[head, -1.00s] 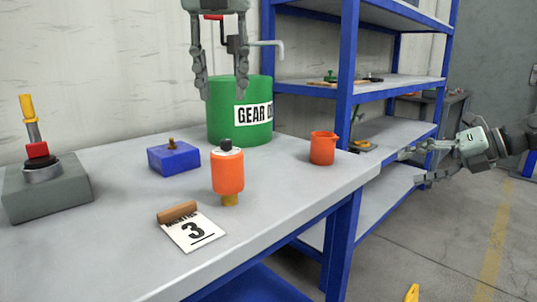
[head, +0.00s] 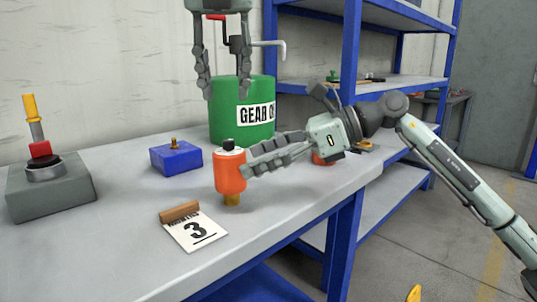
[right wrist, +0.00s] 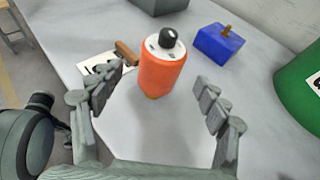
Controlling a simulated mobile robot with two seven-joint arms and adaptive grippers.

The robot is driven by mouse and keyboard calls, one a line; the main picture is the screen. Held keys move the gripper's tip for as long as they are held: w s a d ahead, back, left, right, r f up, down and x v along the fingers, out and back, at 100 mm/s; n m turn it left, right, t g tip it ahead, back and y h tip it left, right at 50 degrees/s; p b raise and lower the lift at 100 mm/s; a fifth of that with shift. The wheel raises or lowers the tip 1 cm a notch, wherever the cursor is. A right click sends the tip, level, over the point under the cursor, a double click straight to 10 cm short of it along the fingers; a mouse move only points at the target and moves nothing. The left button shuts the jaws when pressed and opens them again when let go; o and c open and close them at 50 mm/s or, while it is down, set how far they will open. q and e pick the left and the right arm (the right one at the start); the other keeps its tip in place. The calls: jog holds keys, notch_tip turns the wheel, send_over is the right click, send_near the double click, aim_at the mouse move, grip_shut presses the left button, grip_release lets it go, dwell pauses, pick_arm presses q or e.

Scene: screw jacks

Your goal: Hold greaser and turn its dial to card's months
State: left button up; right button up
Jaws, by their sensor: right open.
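The orange greaser (head: 230,174) stands upright on the bench, with a black dial (head: 228,145) on its white top and a brass tip below. In the right wrist view the greaser (right wrist: 162,72) stands between the spread fingers, beyond their tips, not visibly touched. My right gripper (head: 250,158) is open, reaching in from the right beside the greaser. The card (head: 194,231) reads 3 and leans on a brown wooden block in front of the greaser. My left gripper (head: 222,92) is open and empty, pointing down above and behind the greaser, before the green drum.
A green gear oil drum (head: 243,112) stands at the back. A blue block (head: 175,156) with a brass fitting sits left of the greaser. A grey block (head: 48,190) with a red and yellow tool is far left.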

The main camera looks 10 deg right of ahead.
aim_at(228, 169)
jog(key=x, duration=0.6)
jog(key=shift+w, duration=0.1)
jog(key=c, duration=1.5)
jog(key=shift+o, duration=0.2)
